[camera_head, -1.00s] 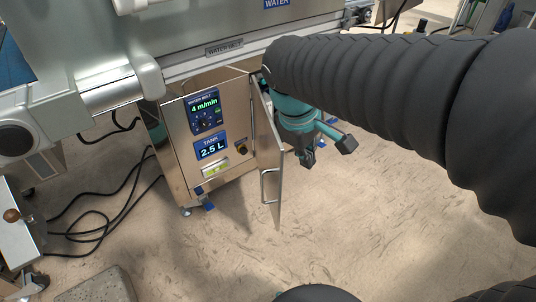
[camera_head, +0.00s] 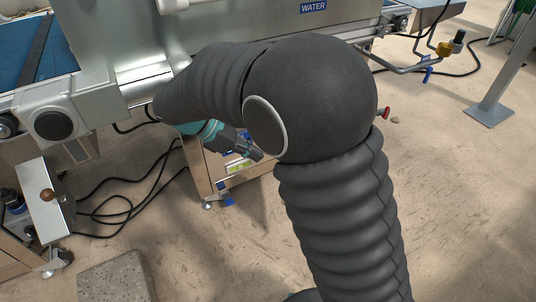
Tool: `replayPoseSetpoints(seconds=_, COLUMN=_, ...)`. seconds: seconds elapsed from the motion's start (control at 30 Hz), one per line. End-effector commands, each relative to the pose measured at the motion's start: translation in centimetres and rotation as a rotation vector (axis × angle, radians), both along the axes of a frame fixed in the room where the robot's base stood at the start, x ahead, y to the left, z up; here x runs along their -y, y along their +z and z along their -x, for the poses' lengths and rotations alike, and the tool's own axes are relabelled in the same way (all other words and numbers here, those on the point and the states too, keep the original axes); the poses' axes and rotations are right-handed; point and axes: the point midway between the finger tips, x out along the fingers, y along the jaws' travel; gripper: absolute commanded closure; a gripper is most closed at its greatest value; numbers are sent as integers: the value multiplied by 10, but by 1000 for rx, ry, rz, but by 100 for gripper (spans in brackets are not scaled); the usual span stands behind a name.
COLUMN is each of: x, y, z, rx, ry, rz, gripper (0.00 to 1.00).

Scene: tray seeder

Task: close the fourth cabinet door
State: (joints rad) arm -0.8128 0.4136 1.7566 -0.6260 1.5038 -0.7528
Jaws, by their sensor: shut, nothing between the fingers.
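My gripper (camera_head: 256,154), teal and dark grey, is in front of the cabinet's panel, pointing right and slightly down. Its fingers are shut with nothing between them. I cannot tell whether it touches the door.
The machine with its WATER sign (camera_head: 313,6) spans the top. Black cables (camera_head: 130,190) lie on the floor at left, near a metal box (camera_head: 45,200) and a stone slab (camera_head: 115,280). A grey post (camera_head: 497,85) stands at right. The floor at right is mostly open.

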Motion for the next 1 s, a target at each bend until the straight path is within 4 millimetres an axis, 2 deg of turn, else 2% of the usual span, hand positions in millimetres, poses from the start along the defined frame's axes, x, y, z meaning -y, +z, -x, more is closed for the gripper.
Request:
replayPoseSetpoints(seconds=0.47, x=62, y=-61, z=-12, rx=-1, ry=-4, rz=0, gripper=100)
replayPoseSetpoints(seconds=0.7, x=90, y=-60, z=-19, rx=1, ry=-4, rz=-3, gripper=100)
replayPoseSetpoints(seconds=1.0, x=99, y=-60, z=-21, rx=0, ry=-2, rz=-3, gripper=100)
